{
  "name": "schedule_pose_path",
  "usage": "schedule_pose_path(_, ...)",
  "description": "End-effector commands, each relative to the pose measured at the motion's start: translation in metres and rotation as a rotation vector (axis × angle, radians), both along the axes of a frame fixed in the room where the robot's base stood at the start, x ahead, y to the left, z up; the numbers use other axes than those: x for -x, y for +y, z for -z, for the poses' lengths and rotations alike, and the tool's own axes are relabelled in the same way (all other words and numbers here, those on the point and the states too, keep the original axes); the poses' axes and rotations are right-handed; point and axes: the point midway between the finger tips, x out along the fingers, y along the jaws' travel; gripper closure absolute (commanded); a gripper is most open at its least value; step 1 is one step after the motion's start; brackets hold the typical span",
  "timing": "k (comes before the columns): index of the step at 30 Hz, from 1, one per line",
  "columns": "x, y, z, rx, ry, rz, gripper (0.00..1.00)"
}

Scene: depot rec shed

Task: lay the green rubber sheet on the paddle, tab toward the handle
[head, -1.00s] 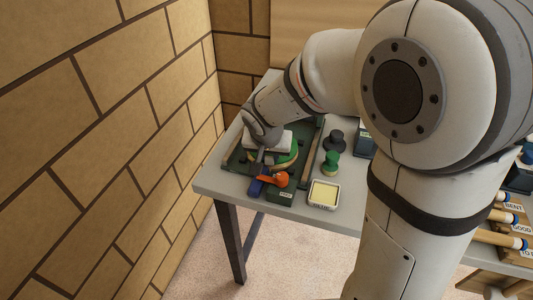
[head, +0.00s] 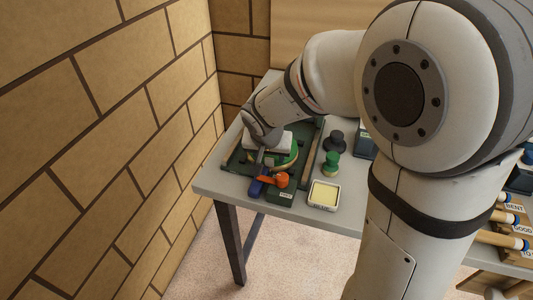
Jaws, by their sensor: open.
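My gripper (head: 267,160) reaches down over the dark green tray (head: 236,163) on the table, and its jaws are open. A round green sheet (head: 291,159) shows partly beneath and beside the gripper; the gripper's white body and fingers hide much of it. I cannot tell whether the fingers touch it. A blue handle end (head: 257,187) juts out toward the tray's front edge, just below the fingers. The paddle's face and the sheet's tab are hidden or too small to make out.
An orange-topped item (head: 281,180) stands on a green labelled block beside the handle. A pale yellow labelled pad (head: 323,195), a green knob (head: 331,162) and a dark knob (head: 334,141) stand to the right. A brick wall (head: 120,130) runs close along the left.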

Motion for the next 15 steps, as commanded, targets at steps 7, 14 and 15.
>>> schedule_pose_path(7,0.006,0.002,-0.020,-0.001,-0.004,-0.002,0.52)
schedule_pose_path(14,0.020,0.005,-0.056,-0.001,-0.003,-0.001,0.52)
schedule_pose_path(15,0.022,0.005,-0.061,-0.002,-0.003,-0.001,0.52)
